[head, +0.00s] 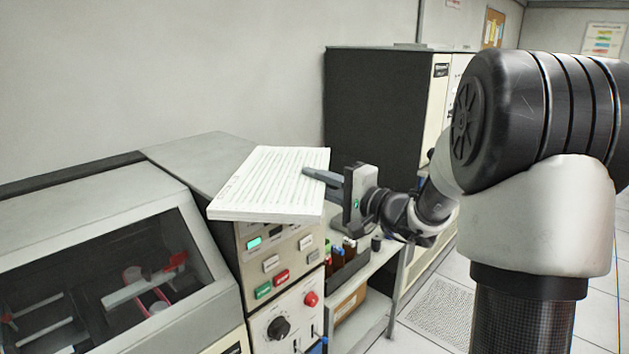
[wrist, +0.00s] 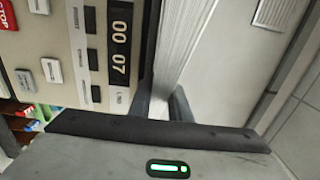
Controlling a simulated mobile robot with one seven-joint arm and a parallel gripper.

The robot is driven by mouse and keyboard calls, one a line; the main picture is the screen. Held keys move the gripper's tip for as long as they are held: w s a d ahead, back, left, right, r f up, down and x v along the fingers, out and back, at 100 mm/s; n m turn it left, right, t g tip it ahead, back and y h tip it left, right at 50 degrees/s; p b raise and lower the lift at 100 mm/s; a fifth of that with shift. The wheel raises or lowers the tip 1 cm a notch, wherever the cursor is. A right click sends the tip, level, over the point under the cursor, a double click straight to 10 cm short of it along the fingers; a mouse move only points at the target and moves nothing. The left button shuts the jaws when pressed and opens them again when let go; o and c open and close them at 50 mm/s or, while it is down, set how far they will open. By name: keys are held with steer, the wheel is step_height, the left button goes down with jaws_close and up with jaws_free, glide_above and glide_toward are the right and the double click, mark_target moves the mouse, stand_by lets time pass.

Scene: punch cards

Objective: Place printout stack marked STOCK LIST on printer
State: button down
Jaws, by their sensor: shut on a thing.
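The printout stack (head: 270,183), a thick pad of white paper with green lines, is in my gripper (head: 325,177) in the head view. My gripper is shut on the stack's right edge. The stack lies nearly level over the front top edge of the printer (head: 190,160); I cannot tell whether it touches the top. In the wrist view the edge of the stack (wrist: 188,45) runs up from between the fingers (wrist: 165,105). No STOCK LIST mark is readable.
The control panel (head: 275,262) with coloured buttons and a dial faces front below the stack. A shelf (head: 362,282) with a dark bin of markers (head: 345,262) stands to the right. A tall dark cabinet (head: 375,115) stands behind. The printer top left of the stack is clear.

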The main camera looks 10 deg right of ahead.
steer(key=shift+f+b, duration=0.1)
steer(key=shift+b, duration=0.2)
steer(key=c, duration=1.6)
jaws_free()
steer(key=shift+c, duration=0.2)
